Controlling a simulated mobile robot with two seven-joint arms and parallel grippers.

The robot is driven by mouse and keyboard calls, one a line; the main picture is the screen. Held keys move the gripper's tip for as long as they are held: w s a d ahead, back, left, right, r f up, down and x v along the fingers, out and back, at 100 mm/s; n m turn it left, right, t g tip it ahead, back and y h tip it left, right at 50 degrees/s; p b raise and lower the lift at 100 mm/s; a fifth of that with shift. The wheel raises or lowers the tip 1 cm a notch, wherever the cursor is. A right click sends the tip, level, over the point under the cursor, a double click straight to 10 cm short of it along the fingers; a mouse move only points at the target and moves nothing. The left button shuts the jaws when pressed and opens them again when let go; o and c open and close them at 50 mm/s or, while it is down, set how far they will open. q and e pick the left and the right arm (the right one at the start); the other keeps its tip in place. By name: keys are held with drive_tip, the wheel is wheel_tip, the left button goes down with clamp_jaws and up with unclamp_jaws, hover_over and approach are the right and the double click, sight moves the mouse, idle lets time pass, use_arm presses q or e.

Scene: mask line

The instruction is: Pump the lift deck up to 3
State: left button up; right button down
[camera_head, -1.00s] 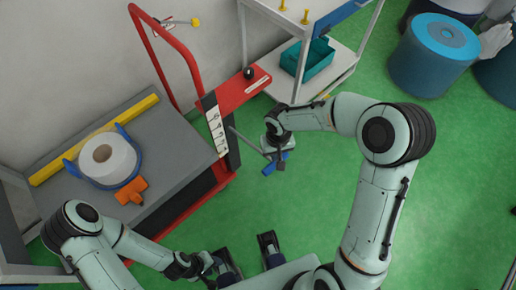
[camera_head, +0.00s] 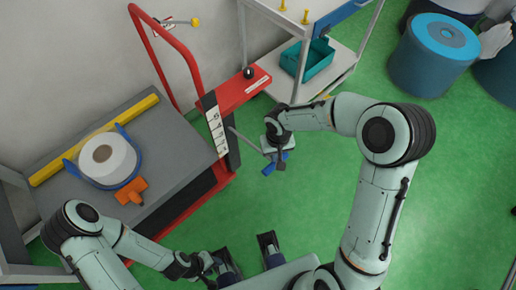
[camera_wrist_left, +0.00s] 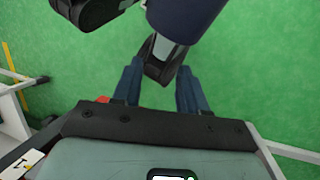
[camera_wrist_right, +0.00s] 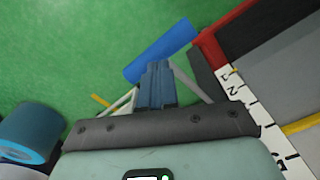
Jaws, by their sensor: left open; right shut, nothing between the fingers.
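The lift deck (camera_head: 178,127) is a grey platform on a red frame (camera_head: 172,50) at the left. A white number scale (camera_head: 216,130) stands at its right corner; I cannot tell the exact reading. A grey lever rod (camera_head: 244,140) runs from the lift toward my right gripper (camera_head: 281,165). A blue bar (camera_head: 263,173) is beside that gripper, and it shows beyond the fingers in the right wrist view (camera_wrist_right: 160,50). My right gripper (camera_wrist_right: 157,80) is shut and empty; contact with the bar or rod is unclear. My left gripper (camera_wrist_left: 157,75) is open and empty, low near my base.
A white roll (camera_head: 106,160) in a blue holder and an orange part (camera_head: 131,191) are on the deck. A white rack with a teal bin (camera_head: 307,59) stands behind, blue drums (camera_head: 434,55) at the back right. Green floor right of the lift is clear.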

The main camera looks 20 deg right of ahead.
sight(273, 164)
wheel_tip(273, 164, down, 6)
drive_tip(key=b, duration=0.5)
drive_tip(key=shift+w+a+r, duration=0.1)
drive_tip(key=shift+w, duration=0.05)
drive_tip(key=shift+f+b, duration=0.95)
drive_tip(key=shift+f, duration=0.25)
use_arm(q)
drive_tip(key=w+a+f+t+y+b, duration=0.1)
drive_tip(key=w+a+f+t+b, duration=0.2)
drive_tip(key=w+f, duration=0.7)
drive_tip(key=shift+w+a+f+n+t+b, duration=0.25)
drive_tip(key=shift+a+f+n+b, duration=0.2)
drive_tip(key=shift+f+b, duration=0.4)
use_arm(e)
wheel_tip(273, 164, down, 6)
drive_tip(key=shift+w+f, duration=0.15)
drive_tip(key=shift+w, duration=0.05)
use_arm(q)
drive_tip(key=shift+r, duration=0.15)
